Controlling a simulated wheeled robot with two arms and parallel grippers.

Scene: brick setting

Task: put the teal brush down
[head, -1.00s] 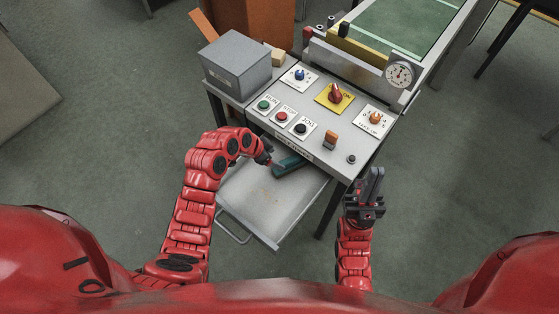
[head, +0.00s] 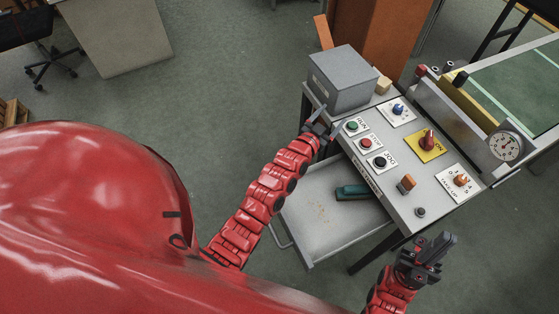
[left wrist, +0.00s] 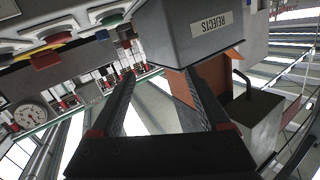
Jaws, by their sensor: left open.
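The teal brush (head: 352,192) lies in the open grey drawer (head: 312,218) under the control panel, at the drawer's inner right side. Part of it may be hidden under the panel edge. My left gripper (head: 328,121) is open and empty, above the panel's left edge near the green button, apart from the brush. In the left wrist view its two fingers (left wrist: 160,76) are spread with nothing between them. My right gripper (head: 440,249) is at the lower right, beside the panel's front corner and away from the brush; its jaw opening is unclear.
A grey rejects box (head: 345,82) stands just behind my left gripper; it also shows close in the left wrist view (left wrist: 185,35). The control panel (head: 400,205) carries several buttons and knobs. A dial gauge (head: 505,147) and green belt (head: 520,85) are at the right.

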